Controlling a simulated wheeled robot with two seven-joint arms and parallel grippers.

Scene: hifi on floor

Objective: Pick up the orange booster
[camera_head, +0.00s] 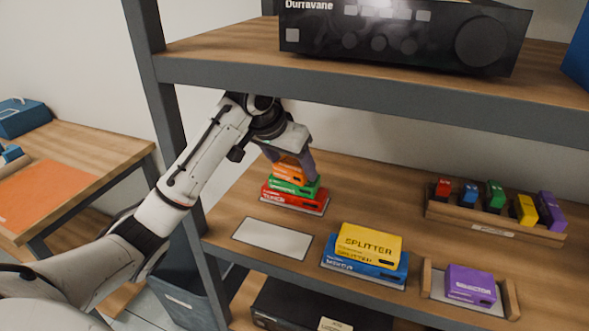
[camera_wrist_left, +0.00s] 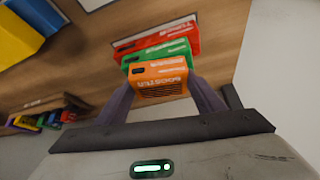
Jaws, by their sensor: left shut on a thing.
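The orange booster (camera_head: 289,172) sits on top of a stack, above a green box (camera_head: 296,187) and a red box (camera_head: 296,199). It also shows in the left wrist view (camera_wrist_left: 158,80), with its lettering facing the camera. My left gripper (camera_head: 294,164) reaches under the upper shelf and is shut on the orange booster, one finger on each side of it. In the left wrist view the fingers (camera_wrist_left: 162,95) flank the booster. I cannot tell whether the booster touches the green box beneath it. My right gripper is not in view.
The upper shelf (camera_head: 220,70) with a black amplifier (camera_head: 400,35) hangs above my left arm. A blank pale mat (camera_head: 272,238), a yellow splitter (camera_head: 368,243) on a blue box (camera_head: 365,268), a purple box (camera_head: 470,284) and a rack of small boxes (camera_head: 493,225) share the lower shelf.

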